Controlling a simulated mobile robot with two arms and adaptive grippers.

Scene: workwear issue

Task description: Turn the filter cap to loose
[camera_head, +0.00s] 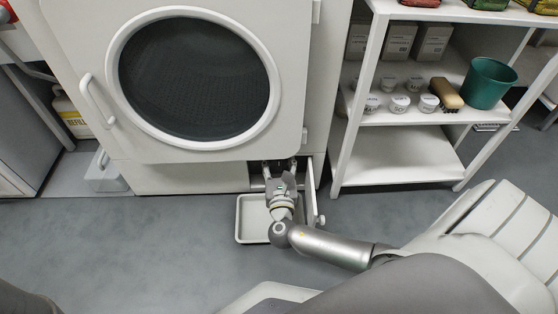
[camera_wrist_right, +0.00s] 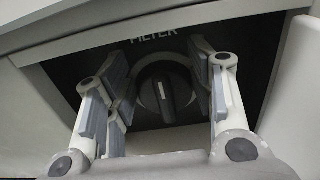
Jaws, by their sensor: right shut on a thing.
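The filter cap (camera_wrist_right: 168,100) is a round grey cap with a dark raised grip and a white mark, set in a dark recess under the word FILTER. The mark stands nearly upright, tilted slightly. My right gripper (camera_head: 280,164) reaches into the opening at the bottom right of the white machine (camera_head: 75,60). In the head view the cap is hidden behind the gripper. My left gripper is not in view.
A shallow white tray (camera_head: 240,228) lies on the floor beneath my right gripper. A narrow flap (camera_head: 312,185) stands open right of the opening. A white shelf (camera_head: 400,165) with tubs, a brush and a green bucket (camera_head: 489,84) is at right. A container (camera_head: 72,117) is at left.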

